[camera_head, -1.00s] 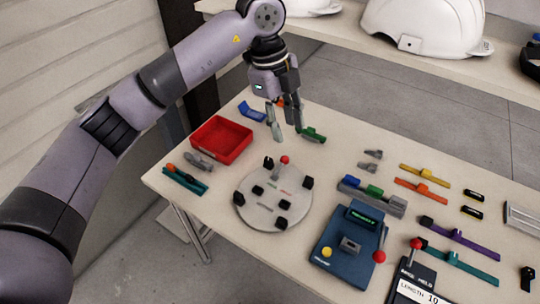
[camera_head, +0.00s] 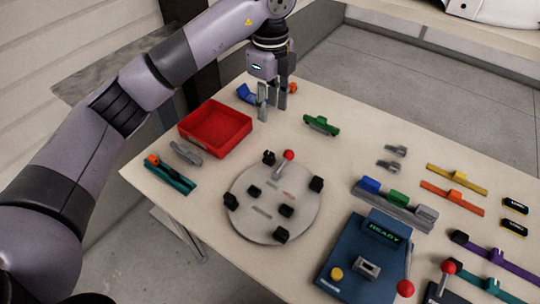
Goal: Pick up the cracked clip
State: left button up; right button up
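My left gripper (camera_head: 272,102) points down over the back of the table, its fingers apart with nothing seen held between them. A blue clip (camera_head: 246,94) lies just left of the fingers. A small orange piece (camera_head: 293,88) shows just right of and behind them, partly hidden. A green clip (camera_head: 321,125) lies farther right, apart from the gripper. No crack can be made out on any of these, so I cannot tell which is the cracked clip. My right gripper is out of view.
A red tray (camera_head: 216,128) stands left of the gripper. In front are a round grey fixture (camera_head: 270,222) with a red knob, a teal tool (camera_head: 171,176) and a blue device (camera_head: 358,262) reading READY. Coloured clips and strips fill the right side.

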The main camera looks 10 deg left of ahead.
pick_arm(q)
send_over(268, 152)
jog(key=f, duration=0.9)
jog(key=shift+w+d+f, duration=0.15)
jog(key=shift+d+f, duration=0.05)
jog(key=f, duration=0.3)
jog(key=f+p, duration=0.1)
jog(key=shift+s+a+f, duration=0.2)
jog(key=shift+s+f, duration=0.05)
jog(key=shift+f, duration=0.5)
jog(key=shift+c, duration=0.6)
jog(key=c, duration=0.7)
jog(key=shift+r, duration=0.15)
